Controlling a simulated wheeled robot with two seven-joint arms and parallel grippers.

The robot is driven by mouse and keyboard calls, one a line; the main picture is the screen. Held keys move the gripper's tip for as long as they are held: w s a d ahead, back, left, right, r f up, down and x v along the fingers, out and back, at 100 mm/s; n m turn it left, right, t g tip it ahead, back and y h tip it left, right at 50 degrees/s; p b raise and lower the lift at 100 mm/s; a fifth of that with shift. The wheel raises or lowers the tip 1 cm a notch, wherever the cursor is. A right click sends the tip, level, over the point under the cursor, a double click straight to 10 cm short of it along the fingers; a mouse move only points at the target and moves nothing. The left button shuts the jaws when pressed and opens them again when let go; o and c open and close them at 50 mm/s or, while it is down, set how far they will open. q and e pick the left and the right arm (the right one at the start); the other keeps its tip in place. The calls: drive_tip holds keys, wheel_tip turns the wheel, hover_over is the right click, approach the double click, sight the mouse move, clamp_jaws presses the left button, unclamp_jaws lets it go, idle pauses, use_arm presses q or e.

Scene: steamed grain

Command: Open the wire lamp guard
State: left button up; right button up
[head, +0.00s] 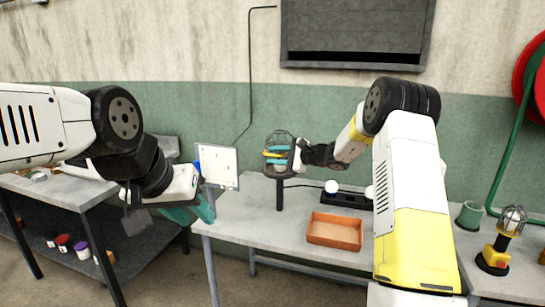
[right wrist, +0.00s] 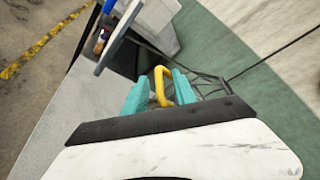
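The wire lamp guard (head: 279,138) is a dark round cage on a black post on the bench in the head view. A yellow handle (right wrist: 160,86) lies between the teal fingers of my right gripper (right wrist: 161,92) in the right wrist view. In the head view my right gripper (head: 275,156) is at the guard, its teal fingers above and below a yellow part. I cannot tell whether they are pressed on it. My left gripper (head: 191,211) hangs at the bench's left edge, teal fingers apart, empty, partly beside a white board.
The white board (head: 218,167) stands left of the guard. An orange tray (head: 335,231) and a black holder with white bulbs (head: 332,187) are on the bench. A yellow caged lamp (head: 498,250) and green cup (head: 469,215) stand at right. The bench front is clear.

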drive_tip(key=shift+w+a, duration=0.2)
drive_tip(key=shift+a, duration=0.1)
drive_tip(key=shift+f, duration=0.1)
clamp_jaws()
idle(1.2)
